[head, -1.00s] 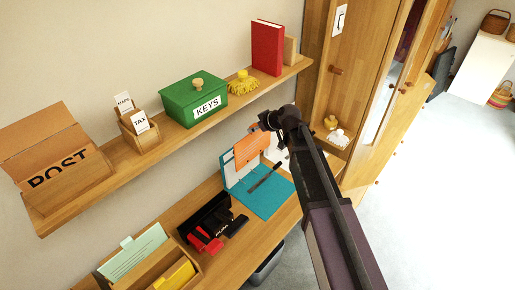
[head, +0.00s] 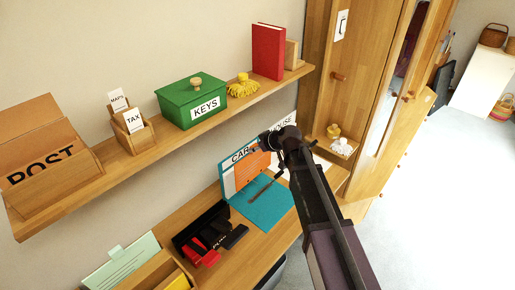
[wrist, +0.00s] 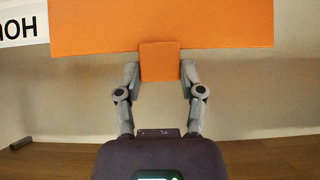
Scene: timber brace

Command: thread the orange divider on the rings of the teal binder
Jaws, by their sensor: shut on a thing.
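The orange divider (wrist: 160,22) spans the top of the wrist view, with its tab (wrist: 160,62) between my fingers. My gripper (wrist: 160,75) is shut on that tab. In the head view the divider (head: 243,170) hangs upright in front of the raised cover of the teal binder (head: 265,208), which lies open on the desk. I cannot tell whether the divider touches the rings. The rings are hard to make out, and my gripper and arm hide part of the binder's right side.
A dark strip-like object (head: 265,187) lies over the binder. A black tray (head: 200,226) with red and black items is to its left. The shelf above holds a green KEYS box (head: 191,102) and a red book (head: 268,52). A wooden cabinet (head: 365,70) stands at right.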

